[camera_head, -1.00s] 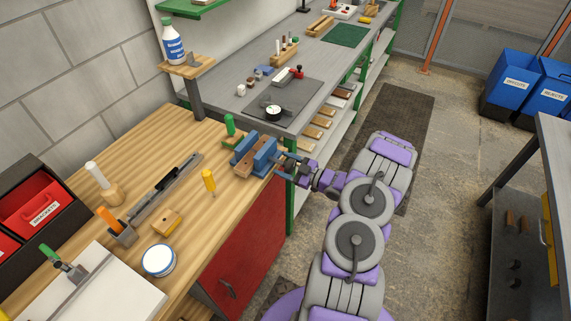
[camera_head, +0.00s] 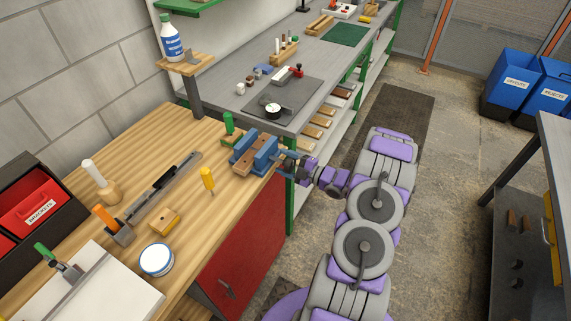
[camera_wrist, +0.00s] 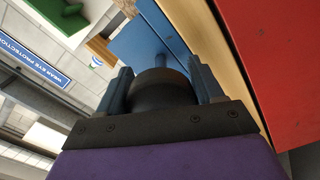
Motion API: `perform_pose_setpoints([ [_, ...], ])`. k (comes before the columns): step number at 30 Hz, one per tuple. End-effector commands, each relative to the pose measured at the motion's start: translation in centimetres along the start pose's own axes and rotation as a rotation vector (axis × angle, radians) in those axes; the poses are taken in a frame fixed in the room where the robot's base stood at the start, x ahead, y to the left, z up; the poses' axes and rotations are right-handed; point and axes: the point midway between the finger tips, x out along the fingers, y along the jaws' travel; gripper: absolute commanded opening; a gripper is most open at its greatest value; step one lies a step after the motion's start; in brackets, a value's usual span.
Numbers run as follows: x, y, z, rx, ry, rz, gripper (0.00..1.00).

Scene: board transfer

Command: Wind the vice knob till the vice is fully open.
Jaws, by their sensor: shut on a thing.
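My gripper (camera_head: 291,163) is at the vice's front, just beyond the bench edge. In the wrist view, my gripper (camera_wrist: 163,88) has its two blue-grey fingers on either side of the dark round knob (camera_wrist: 163,92) and is shut on it. A blue spindle runs from the knob towards the blue vice body (camera_wrist: 143,35).
The red cabinet (camera_head: 243,235) is below the bench edge. A grey workbench (camera_head: 235,72) adjoins at the back.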

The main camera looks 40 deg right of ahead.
Motion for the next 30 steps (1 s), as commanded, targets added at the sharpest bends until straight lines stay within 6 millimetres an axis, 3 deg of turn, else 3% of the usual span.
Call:
perform_pose_setpoints([
  [15,-0.06,-0.18,0.09,-0.018,-0.004,-0.003,0.36],
  [16,-0.06,-0.19,0.09,-0.018,-0.003,-0.004,0.68],
  [22,-0.06,-0.13,-0.01,-0.019,-0.002,-0.002,0.87],
  [30,-0.12,-0.07,-0.18,-0.021,-0.001,-0.002,0.88],
])
